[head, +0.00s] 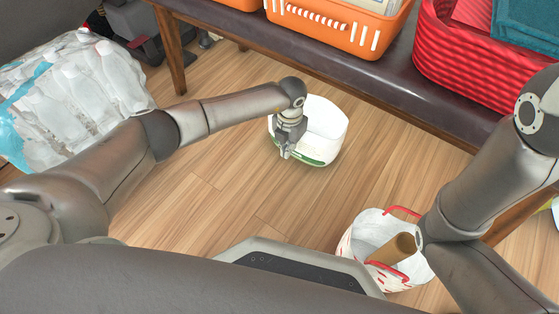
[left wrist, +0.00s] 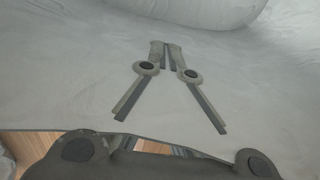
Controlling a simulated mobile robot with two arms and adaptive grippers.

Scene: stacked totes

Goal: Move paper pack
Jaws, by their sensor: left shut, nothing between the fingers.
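A dark bench (head: 365,65) stands behind, holding an orange basket (head: 335,27) and a red woven basket (head: 455,60). A plastic-wrapped pack of white bottles (head: 75,95) lies at left. A white bag with red handles (head: 350,240) holds a brown roll (head: 393,249). Wooden floor between is clear.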

